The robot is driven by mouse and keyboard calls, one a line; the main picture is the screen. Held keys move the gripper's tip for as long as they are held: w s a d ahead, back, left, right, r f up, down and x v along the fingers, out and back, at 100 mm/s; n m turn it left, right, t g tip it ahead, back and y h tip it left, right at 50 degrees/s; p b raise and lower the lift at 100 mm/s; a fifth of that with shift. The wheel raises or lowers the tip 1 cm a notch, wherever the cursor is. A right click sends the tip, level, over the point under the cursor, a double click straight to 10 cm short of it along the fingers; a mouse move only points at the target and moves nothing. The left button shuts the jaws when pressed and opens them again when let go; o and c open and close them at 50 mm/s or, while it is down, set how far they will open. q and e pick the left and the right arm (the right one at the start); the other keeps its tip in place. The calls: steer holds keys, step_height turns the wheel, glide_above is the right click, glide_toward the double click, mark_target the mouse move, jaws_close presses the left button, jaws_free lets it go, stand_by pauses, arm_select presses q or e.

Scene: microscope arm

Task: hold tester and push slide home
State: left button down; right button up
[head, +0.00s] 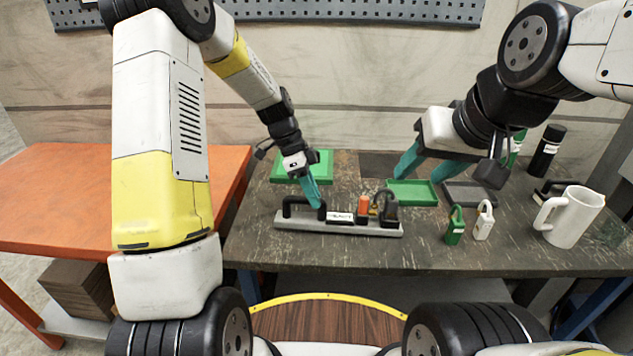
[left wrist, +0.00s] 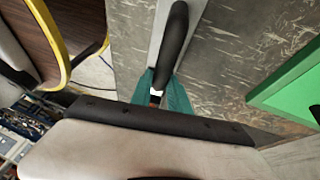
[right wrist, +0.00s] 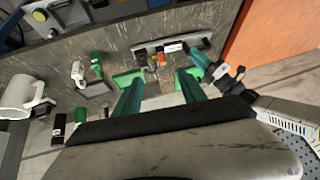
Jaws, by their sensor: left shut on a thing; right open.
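The tester (head: 338,226) is a long light-grey bar lying near the front of the dark table, with a black arched handle (head: 290,203) at its left end and a white label. An orange block (head: 364,204), possibly the slide, stands right of the label, beside a brass piece and a dark block with a curved loop. My left gripper (head: 314,198) is shut on the black handle, which also shows between its fingers in the left wrist view (left wrist: 174,45). My right gripper (head: 420,176) is open and empty, above and behind the tester's right end. The right wrist view shows the tester (right wrist: 192,48) beyond its fingers.
A green tray (head: 412,200) and a grey tray (head: 467,200) lie behind the tester; another green tray (head: 323,168) is behind my left gripper. Green (head: 455,230) and white (head: 484,222) padlocks, a white mug (head: 575,220) and a black bottle (head: 547,150) stand right.

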steer(key=shift+c, duration=0.4)
steer(key=n+g+h, duration=0.5)
steer(key=n+h, duration=0.2)
steer(key=n, duration=1.7)
glide_toward(361, 199)
steer(key=x, duration=1.1)
steer(key=shift+w+f, duration=0.1)
jaws_close()
